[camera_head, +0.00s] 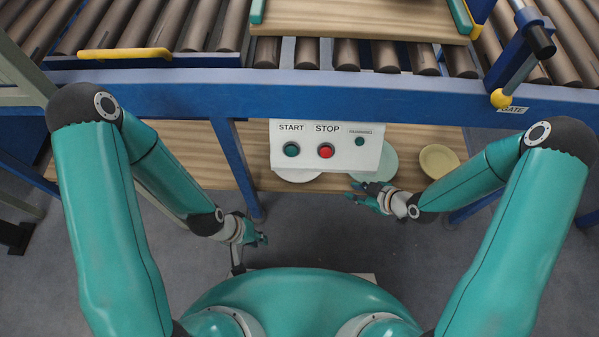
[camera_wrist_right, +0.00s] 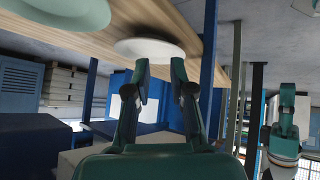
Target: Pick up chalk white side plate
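The chalk white side plate (camera_head: 297,176) lies on the lower wooden shelf, mostly hidden under the control box in the head view. In the right wrist view the white plate (camera_wrist_right: 150,47) shows at the shelf edge, just beyond my fingertips. My right gripper (camera_head: 353,191) is open and empty, with its fingers pointing left at the shelf's front edge. In its wrist view the open fingertips (camera_wrist_right: 158,66) overlap the plate's near rim; I cannot tell whether they touch it. My left gripper (camera_head: 264,239) hangs low, away from the plate; its opening is unclear.
A pale green plate (camera_head: 382,163) and a cream bowl (camera_head: 439,161) lie further right on the shelf (camera_head: 420,139). The control box (camera_head: 325,155) with START and STOP buttons overhangs the white plate. A blue leg (camera_head: 236,165) stands left. The roller conveyor (camera_head: 346,55) runs above.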

